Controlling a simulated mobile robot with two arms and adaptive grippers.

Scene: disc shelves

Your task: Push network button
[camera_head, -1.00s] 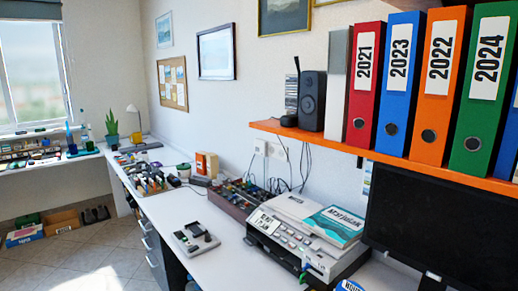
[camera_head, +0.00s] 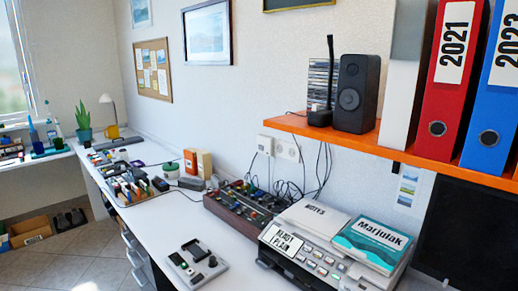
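A grey printer (camera_head: 300,255) stands on the white desk at the lower right. Its front panel has a small display (camera_head: 282,241) with text and several light buttons (camera_head: 318,266). Which button is the network one is too small to tell. Neither of my grippers is in view.
The orange shelf (camera_head: 400,155) overhangs the right side, holding a speaker (camera_head: 355,92) and binders (camera_head: 452,60). Floor is open at lower left.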

